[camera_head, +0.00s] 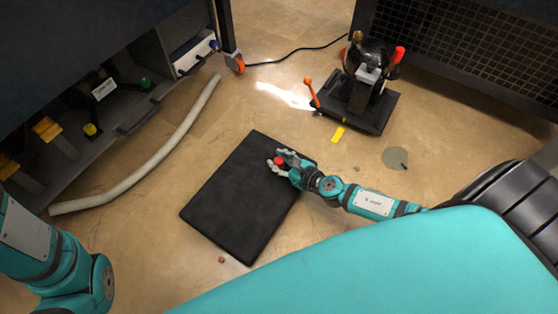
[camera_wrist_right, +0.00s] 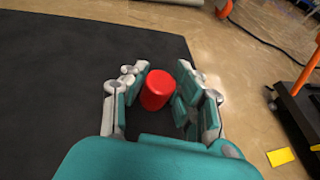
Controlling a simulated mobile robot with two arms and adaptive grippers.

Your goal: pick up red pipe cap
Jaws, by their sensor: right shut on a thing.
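The red pipe cap (camera_head: 279,161) is a small red cylinder at the upper right part of the black mat (camera_head: 230,200). My right gripper (camera_head: 277,157) is shut on it, reaching in from the right. In the right wrist view the cap (camera_wrist_right: 156,91) sits between the two fingers of the right gripper (camera_wrist_right: 158,84), with the dark mat behind it. I cannot tell whether the cap still touches the mat. Part of my left arm shows at the lower left of the head view, but its gripper is out of sight.
A vacuum pump (camera_head: 369,75) with orange and red handles stands on a black base behind the mat. A yellow piece (camera_head: 338,134) lies on the floor near it. A pale hose (camera_head: 150,160) lies left of the mat, beside a dark shelf unit. A black cable runs along the back.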

